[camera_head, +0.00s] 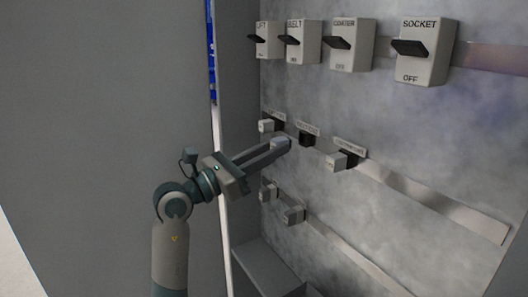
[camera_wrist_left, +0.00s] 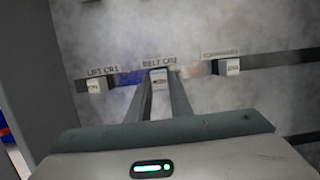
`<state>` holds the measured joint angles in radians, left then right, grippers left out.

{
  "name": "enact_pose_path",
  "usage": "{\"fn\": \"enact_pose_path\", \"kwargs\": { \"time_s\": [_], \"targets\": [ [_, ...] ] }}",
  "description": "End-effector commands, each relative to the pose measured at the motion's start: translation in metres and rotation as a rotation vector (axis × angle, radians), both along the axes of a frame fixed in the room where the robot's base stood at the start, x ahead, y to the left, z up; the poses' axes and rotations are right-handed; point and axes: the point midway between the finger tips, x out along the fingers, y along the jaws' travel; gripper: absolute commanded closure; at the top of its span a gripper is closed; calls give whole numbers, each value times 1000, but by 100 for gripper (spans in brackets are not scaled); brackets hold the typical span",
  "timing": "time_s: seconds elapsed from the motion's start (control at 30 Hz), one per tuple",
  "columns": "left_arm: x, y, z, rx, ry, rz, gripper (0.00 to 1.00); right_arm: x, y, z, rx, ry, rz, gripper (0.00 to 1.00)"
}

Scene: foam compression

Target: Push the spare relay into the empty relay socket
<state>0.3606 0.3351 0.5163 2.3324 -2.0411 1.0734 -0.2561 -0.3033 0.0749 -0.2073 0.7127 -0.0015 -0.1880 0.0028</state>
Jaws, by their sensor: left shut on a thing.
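My left gripper (camera_head: 281,147) is shut on the spare relay (camera_head: 281,143), a small light-grey block at its fingertips. The relay also shows between the fingers in the left wrist view (camera_wrist_left: 159,76), just below the label "BELT CR2" (camera_wrist_left: 160,63). The empty relay socket (camera_head: 306,139) is a black block on the middle rail. In the head view it lies just right of the held relay, with a small gap visible between them. In the wrist view the relay and fingers hide the socket. My right gripper is not in view.
Seated relays flank the socket: one on the left (camera_head: 266,125) and one on the right (camera_head: 337,162). Levered switches (camera_head: 425,60) line the top of the panel. A cabinet side wall (camera_head: 238,130) stands left of the gripper.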

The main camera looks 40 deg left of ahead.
Motion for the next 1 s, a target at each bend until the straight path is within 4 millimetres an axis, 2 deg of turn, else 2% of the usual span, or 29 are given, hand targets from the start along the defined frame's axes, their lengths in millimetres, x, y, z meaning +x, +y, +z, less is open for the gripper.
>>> {"fn": "enact_pose_path", "kwargs": {
  "time_s": [0.4,1.0],
  "targets": [
    [25,-11,1,0,0,-1,100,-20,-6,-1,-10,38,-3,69],
    [28,-12,0,0,0,0,100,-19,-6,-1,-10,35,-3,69]
  ]
}}
